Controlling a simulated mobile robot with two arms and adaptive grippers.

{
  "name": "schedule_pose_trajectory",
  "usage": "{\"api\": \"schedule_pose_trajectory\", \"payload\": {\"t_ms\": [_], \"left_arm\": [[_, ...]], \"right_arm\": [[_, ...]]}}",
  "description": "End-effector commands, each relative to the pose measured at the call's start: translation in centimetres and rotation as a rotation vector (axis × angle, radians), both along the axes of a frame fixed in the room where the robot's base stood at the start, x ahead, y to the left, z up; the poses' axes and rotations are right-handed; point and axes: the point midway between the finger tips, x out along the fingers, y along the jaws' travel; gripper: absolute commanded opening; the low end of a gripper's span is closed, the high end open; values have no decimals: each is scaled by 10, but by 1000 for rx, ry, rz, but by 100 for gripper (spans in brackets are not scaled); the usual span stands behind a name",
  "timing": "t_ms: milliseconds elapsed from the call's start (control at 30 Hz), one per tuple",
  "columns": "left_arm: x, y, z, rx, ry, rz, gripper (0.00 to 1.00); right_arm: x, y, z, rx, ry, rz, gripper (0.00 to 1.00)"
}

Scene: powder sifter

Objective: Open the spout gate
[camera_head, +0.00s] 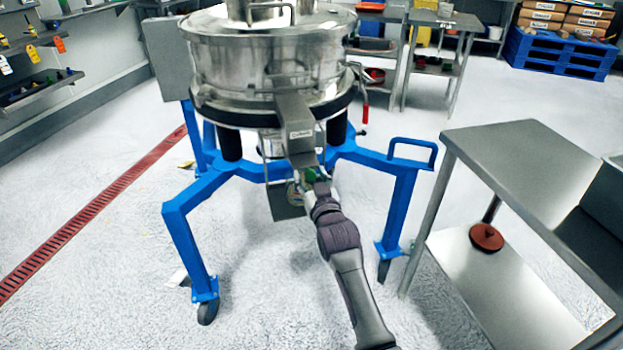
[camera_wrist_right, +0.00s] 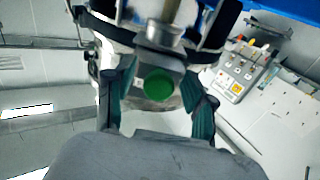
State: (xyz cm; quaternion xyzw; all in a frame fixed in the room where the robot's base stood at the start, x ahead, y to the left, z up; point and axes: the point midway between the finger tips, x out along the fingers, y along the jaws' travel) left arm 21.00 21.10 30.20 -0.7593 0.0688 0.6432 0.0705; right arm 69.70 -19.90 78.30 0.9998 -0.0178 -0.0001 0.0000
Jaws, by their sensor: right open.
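The steel sifter (camera_head: 265,65) stands on a blue frame, and its spout (camera_head: 296,112) slopes down toward me. In the right wrist view a round green knob (camera_wrist_right: 158,84) sits on a grey metal piece below the spout's end. My right gripper (camera_head: 312,184) is under the spout, its arm reaching up from the bottom. In the right wrist view its dark green fingers (camera_wrist_right: 160,92) are open, one on each side of the knob. I cannot tell whether they touch it. The spout gate itself is not clearly visible. My left gripper is not in view.
The blue frame (camera_head: 403,205) has legs on both sides of my right arm. A steel table (camera_head: 515,165) with a lower shelf stands at the right. A small control box (camera_wrist_right: 238,75) with buttons shows in the right wrist view. The floor in front is clear.

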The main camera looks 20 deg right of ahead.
Motion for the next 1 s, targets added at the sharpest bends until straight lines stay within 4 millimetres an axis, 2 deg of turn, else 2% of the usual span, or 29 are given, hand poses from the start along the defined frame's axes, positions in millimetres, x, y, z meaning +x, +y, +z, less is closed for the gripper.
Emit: {"api": "schedule_pose_trajectory", "payload": {"t_ms": [167,500,633,800,1000], "left_arm": [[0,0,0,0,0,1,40],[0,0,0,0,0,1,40],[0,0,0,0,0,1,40],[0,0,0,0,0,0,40],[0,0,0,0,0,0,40]], "right_arm": [[-12,0,-1,0,1,0,55],[-82,3,-2,1,2,0,55],[-103,4,-1,1,2,0,55],[-117,4,-1,1,1,1,55],[-120,4,0,0,0,0,55]]}}
